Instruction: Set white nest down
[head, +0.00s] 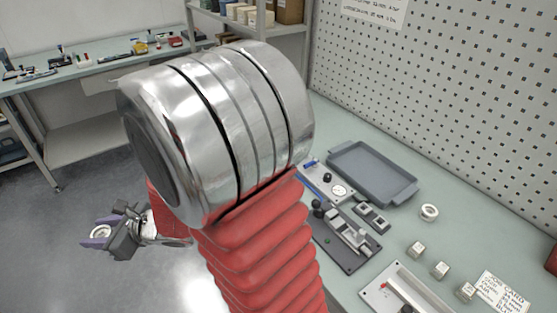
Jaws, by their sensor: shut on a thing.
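My gripper (96,233), with purple fingers, is at the lower left, out over the grey floor and away from the bench. It is shut on the white nest (101,230), a small pale ring between the fingers. The fingers hide part of its outline. A similar white ring (429,212) lies on the bench at right, to the right of the grey tray (398,193).
The green-grey bench (385,230) carries a dark clamp fixture (350,243), a plate with a dial, several small metal blocks and a job card (497,292). A pegboard (440,75) rises behind it. Another bench (85,75) with small items stands at the back left.

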